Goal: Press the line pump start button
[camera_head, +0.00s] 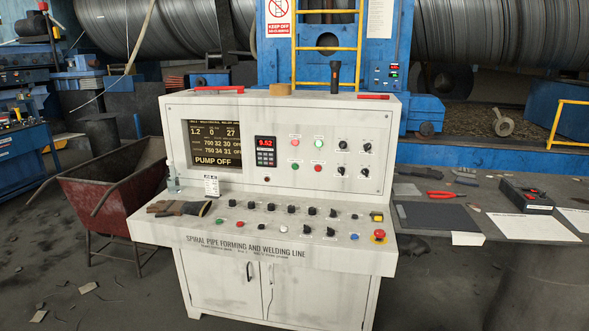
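A white control console (160,228) stands in the middle, lettered "SPIRAL PIPE FORMING AND WELDING LINE". Its screen (212,143) reads "PUMP OFF". The sloped desk carries several black switches, a green button (219,221), a red button (239,224), a white button (284,228) and a blue one (354,237). The upright panel has red and green round buttons or lamps, among them an upper green one (319,143) and a lower green one (295,167). Their labels are too small to read, so I cannot tell which is the line pump start button. Neither gripper is in view.
A red mushroom button on yellow (379,236) sits at the desk's right end. Gloves (180,208) lie on its left end. A flashlight (334,77) stands on top. A red wheelbarrow (110,195) is left; a grey table (450,187) with tools is right.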

